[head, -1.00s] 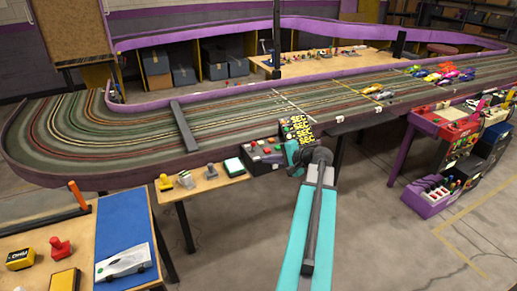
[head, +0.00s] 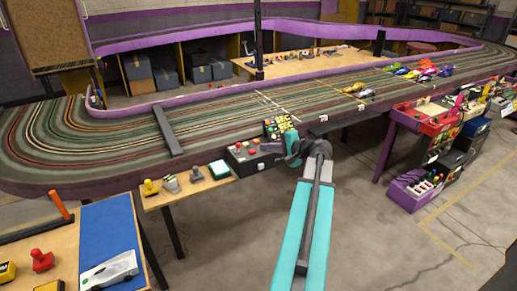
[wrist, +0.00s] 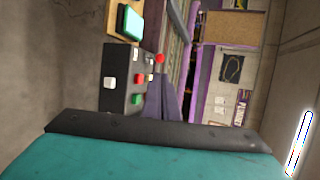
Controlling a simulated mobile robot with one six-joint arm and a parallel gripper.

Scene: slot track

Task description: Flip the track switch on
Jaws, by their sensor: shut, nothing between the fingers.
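A black control box (head: 252,157) with red and pale buttons stands against the track's outer wall in the head view. It also shows sideways in the wrist view (wrist: 115,68), with white, red and green buttons on its face. I cannot tell which control is the track switch, or its position. My gripper (head: 290,160) is just right of the box in the head view, shut and empty. The arm partly hides its fingers, and I see no clear contact with the box.
The slot track (head: 205,128) with its raised wall runs behind the box. A small wooden table (head: 185,196) with joysticks and a green-topped box (head: 219,170) is to the left. Colourful bins (head: 425,118) and a purple box (head: 412,192) stand right. The floor between is clear.

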